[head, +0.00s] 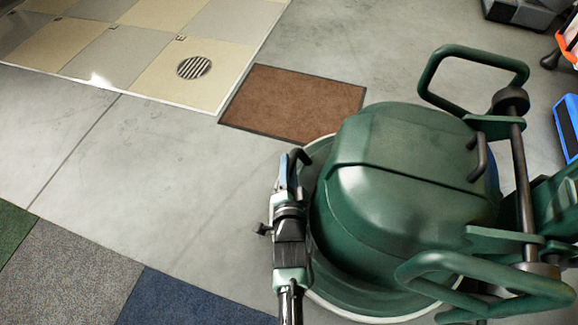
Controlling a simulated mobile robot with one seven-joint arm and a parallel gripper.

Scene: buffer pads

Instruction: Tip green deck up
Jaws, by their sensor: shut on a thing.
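The green deck (400,190) is a large rounded housing at the right of the head view, with a pale rim (318,152) showing along its left and lower edges. I cannot tell from this view how far it is tilted. My gripper (296,163) is at the deck's left edge, reaching up from the bottom of the picture. It is shut at that edge; the exact contact between jaws and deck is hard to make out. The machine's dark axle bar (521,180) and green looped handles (473,62) are on the deck's right side.
A brown mat (293,103) lies on the grey floor just beyond the deck. Checkered tiles with a round drain (194,67) are at upper left, carpet squares (70,270) at lower left. Blue and orange objects stand at the right edge. The floor left of my gripper is clear.

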